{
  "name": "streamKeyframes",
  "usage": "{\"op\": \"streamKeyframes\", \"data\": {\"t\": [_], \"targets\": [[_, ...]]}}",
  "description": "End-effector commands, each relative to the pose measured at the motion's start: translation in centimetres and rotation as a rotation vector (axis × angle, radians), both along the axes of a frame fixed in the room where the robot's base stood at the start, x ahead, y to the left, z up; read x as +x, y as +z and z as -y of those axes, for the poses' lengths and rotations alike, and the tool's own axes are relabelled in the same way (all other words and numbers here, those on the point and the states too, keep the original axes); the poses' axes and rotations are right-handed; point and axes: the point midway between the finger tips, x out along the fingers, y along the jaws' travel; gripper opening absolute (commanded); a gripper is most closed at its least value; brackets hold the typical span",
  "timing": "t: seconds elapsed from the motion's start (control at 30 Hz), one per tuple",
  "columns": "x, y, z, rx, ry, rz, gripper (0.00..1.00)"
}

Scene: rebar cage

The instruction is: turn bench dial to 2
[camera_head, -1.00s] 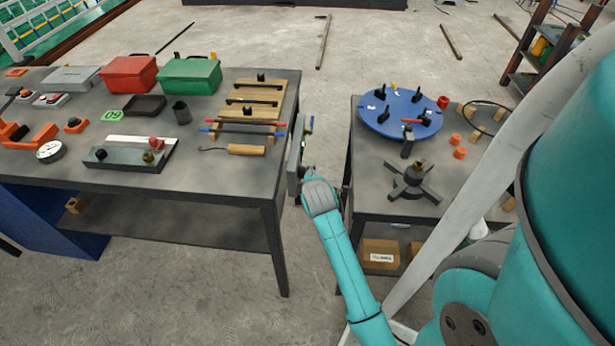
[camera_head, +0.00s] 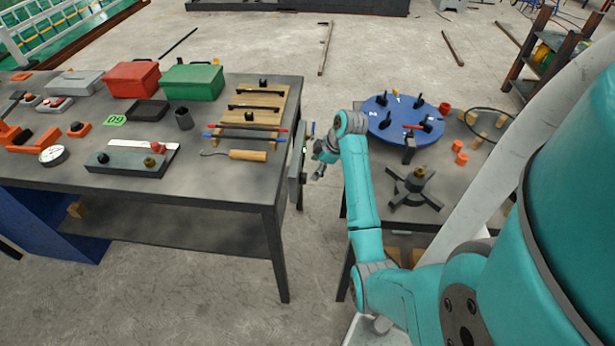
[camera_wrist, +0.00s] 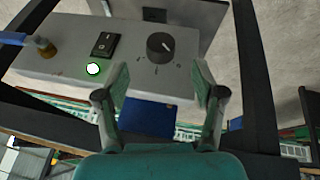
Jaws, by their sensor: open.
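The bench dial (camera_wrist: 160,46) is a round black knob on a grey panel (camera_wrist: 50,66) in the wrist view. A pale pointer line shows on its right side; small marks sit below and beside it, too small to read. In the head view the panel (camera_head: 295,172) is seen edge-on at the right end of the left bench, its face hidden. My gripper (camera_wrist: 162,82) is open and empty, its two fingers apart, appearing just below the dial in the wrist view. The gripper (camera_head: 323,160) also shows beside the panel in the head view.
Left of the dial are a black rocker switch (camera_wrist: 103,44), a lit lamp (camera_wrist: 93,69) and a brass fitting (camera_wrist: 44,47) with a blue cable. The right table (camera_head: 381,180) with a blue disc (camera_head: 391,116) stands close beyond a narrow gap.

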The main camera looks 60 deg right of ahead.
Motion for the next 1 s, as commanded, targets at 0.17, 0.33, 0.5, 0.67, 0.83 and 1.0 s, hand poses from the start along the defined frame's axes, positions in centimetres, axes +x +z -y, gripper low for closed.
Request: {"op": "streamKeyframes", "data": {"t": [0.17,0.33,0.5,0.67,0.83,1.0], "targets": [[1.4,-3.1,-0.1,0.003,0.000,-0.001,0.69],[2.5,-5.3,-0.1,0.001,0.001,-0.002,0.69],[3.0,-6.5,-0.1,0.000,0.000,-0.001,0.69],[3.2,-6.8,-0.1,-0.001,-0.001,0.000,0.69],[3.2,-6.8,-0.1,-0.001,-0.001,0.000,0.69],[3.2,-6.8,-0.1,-0.001,-0.001,0.000,0.31]]}}
